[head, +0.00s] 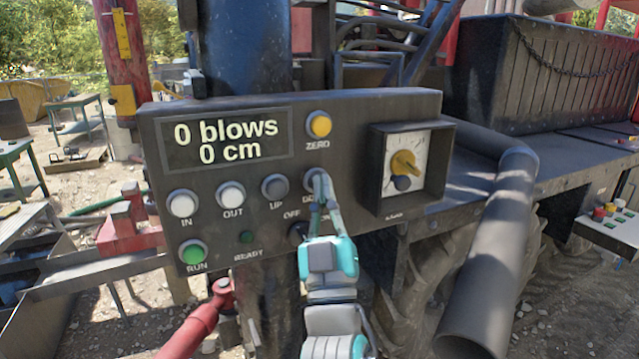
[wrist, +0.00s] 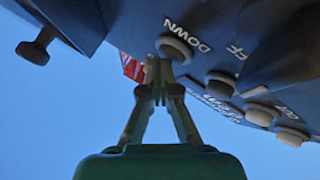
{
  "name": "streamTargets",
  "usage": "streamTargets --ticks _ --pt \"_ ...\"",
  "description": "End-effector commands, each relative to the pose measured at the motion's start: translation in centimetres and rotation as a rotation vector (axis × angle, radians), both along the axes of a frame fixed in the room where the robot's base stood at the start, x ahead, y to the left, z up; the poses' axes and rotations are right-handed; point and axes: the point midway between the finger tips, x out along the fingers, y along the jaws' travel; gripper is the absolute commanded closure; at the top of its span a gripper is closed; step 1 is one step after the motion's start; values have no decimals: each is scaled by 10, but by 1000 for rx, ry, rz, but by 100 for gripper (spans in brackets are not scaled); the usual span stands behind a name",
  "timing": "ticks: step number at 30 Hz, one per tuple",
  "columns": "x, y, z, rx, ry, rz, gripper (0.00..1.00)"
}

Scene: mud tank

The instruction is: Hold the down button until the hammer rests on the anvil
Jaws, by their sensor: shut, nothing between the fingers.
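The grey down button (head: 309,180) is on the dark control panel (head: 350,115), partly covered by my gripper in the head view. In the wrist view the button (wrist: 174,48) shows beside the label DOWN. My gripper (head: 320,182) is shut and empty, its fingertips at the button in the head view. In the wrist view the fingertips (wrist: 157,70) lie just below the button's edge; I cannot tell whether they touch it or press it. I cannot make out the hammer or the anvil for certain.
The display (head: 226,141) reads 0 blows, 0 cm. The UP button (head: 274,187) is left of DOWN, and an OFF switch (head: 297,232) is below it. A dial (head: 403,165) in a box juts out at the right. A large pipe (head: 490,255) stands at the lower right.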

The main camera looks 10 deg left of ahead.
Motion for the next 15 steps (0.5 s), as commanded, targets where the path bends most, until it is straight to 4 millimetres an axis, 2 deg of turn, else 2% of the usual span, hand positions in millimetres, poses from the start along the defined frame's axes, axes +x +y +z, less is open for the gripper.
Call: streamTargets --ticks 15 --pt "-15 -10 0 0 0 0 100"
